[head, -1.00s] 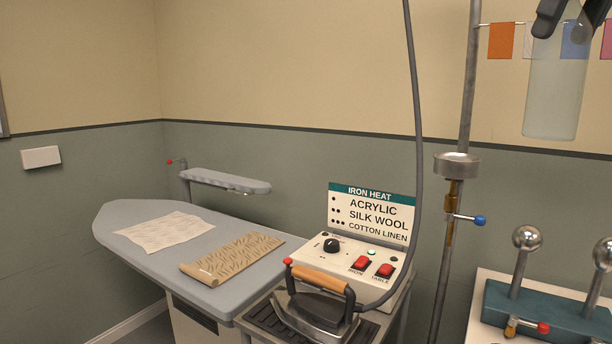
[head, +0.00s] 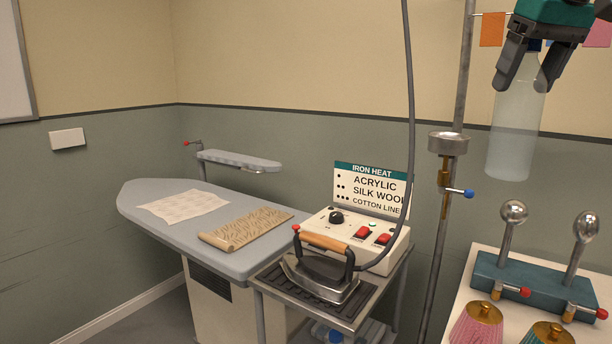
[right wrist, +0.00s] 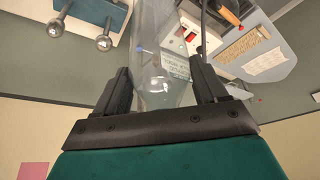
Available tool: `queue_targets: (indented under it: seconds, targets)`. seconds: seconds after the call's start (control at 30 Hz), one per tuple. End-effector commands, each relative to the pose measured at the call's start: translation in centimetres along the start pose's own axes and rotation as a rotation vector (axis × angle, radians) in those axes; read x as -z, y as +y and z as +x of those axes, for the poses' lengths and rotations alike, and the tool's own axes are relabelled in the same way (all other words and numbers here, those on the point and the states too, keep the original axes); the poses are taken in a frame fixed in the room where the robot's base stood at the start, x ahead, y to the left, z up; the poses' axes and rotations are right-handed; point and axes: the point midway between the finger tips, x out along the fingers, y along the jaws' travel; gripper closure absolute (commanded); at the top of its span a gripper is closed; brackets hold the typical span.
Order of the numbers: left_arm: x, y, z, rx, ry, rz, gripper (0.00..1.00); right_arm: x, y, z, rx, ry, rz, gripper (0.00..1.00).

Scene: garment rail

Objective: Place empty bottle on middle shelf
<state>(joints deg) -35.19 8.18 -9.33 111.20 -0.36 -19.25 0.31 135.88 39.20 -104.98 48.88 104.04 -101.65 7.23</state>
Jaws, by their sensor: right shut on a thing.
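A clear, pale empty bottle (head: 512,140) hangs upright in the upper right of the head view. My right gripper (head: 525,80) is shut on its neck from above, beside the dark blue cap. In the right wrist view the see-through bottle (right wrist: 152,45) stretches away between the two fingers of the gripper (right wrist: 161,75). Below the iron, a lower shelf of the metal stand shows only in part at the bottom edge, with a clear, blue-capped container (head: 335,337) on it. I cannot tell which shelf is the middle one. My left gripper is not in view.
The iron (head: 322,275) rests on a rack beside the control box (head: 352,240). The ironing board (head: 165,190) holds two cloths.

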Motion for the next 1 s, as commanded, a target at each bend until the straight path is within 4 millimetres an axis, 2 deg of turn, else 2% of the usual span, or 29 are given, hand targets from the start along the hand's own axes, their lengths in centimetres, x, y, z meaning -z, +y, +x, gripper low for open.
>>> queue_targets:
  seconds: [0.03,0.27,0.4,0.5,0.6,0.73,0.83,1.0]
  targets:
    - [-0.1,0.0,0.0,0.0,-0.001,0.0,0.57,-0.1,-0.7,2.2,0.0,-0.009,0.0,0.74]
    - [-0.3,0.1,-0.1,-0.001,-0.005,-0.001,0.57,-1.6,-5.0,10.9,-0.008,-0.009,0.019,0.74]
    - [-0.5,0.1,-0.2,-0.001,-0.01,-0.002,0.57,-3.8,-8.4,15.7,-0.01,-0.009,0.023,0.74]
    - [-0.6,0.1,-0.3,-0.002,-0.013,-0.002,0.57,-5.9,-11.0,18.4,-0.009,-0.008,0.024,0.74]
    - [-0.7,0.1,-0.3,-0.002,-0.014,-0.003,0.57,-8.3,-13.4,20.4,-0.009,-0.006,0.023,0.74]
    - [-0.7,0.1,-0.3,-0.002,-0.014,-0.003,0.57,-11.1,-16.0,21.7,-0.009,-0.004,0.025,0.74]
    - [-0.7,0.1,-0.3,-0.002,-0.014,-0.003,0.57,-12.8,-17.4,22.1,-0.011,-0.003,0.026,0.74]
    - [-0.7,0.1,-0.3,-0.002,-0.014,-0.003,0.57,-14.4,-18.5,22.5,-0.012,-0.002,0.029,0.74]
